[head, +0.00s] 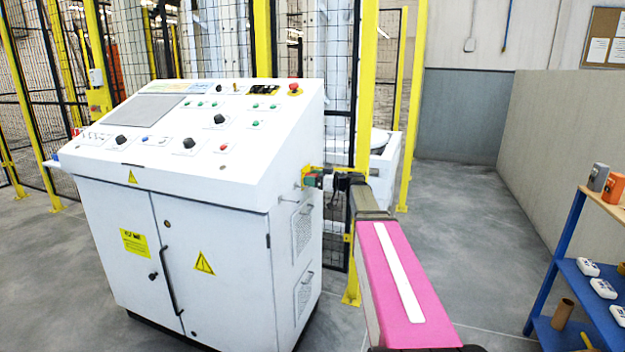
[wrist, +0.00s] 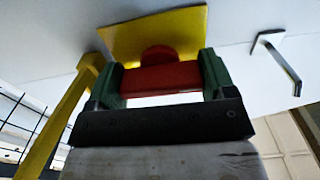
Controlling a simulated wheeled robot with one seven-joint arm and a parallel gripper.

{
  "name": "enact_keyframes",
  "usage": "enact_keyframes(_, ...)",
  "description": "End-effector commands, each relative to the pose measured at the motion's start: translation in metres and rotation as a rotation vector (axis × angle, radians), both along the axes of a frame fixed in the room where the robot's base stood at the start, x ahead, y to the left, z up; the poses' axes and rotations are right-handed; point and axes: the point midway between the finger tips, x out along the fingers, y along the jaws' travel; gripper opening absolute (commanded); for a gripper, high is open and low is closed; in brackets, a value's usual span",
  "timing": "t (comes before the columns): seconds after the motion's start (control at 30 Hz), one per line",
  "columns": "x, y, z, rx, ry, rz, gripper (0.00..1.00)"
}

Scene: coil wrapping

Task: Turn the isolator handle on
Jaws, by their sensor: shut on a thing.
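The isolator handle (wrist: 160,78) is a red bar with a round hub, in front of a yellow plate (wrist: 185,25) on the white cabinet's side. In the wrist view the bar runs crosswise between the two green fingers of my gripper (wrist: 162,82), which is shut on it. In the head view my gripper (head: 317,181) is at the right side of the control cabinet (head: 240,230), by the yellow plate (head: 306,170). The handle is mostly hidden there by my gripper.
A yellow fence post (head: 364,90) stands close behind my arm. A blue shelf (head: 570,250) stands at the right. The floor between is clear.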

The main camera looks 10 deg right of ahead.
Motion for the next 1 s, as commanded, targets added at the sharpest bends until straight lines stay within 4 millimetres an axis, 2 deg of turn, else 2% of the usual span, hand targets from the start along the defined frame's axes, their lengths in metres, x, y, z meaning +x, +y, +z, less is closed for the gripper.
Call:
enact_keyframes(0.27,-0.0004,-0.0001,-0.0002,0.08,0.14,0.001,0.53)
enact_keyframes(1.0,-0.0005,-0.0003,-0.0004,0.427,0.741,0.001,0.53)
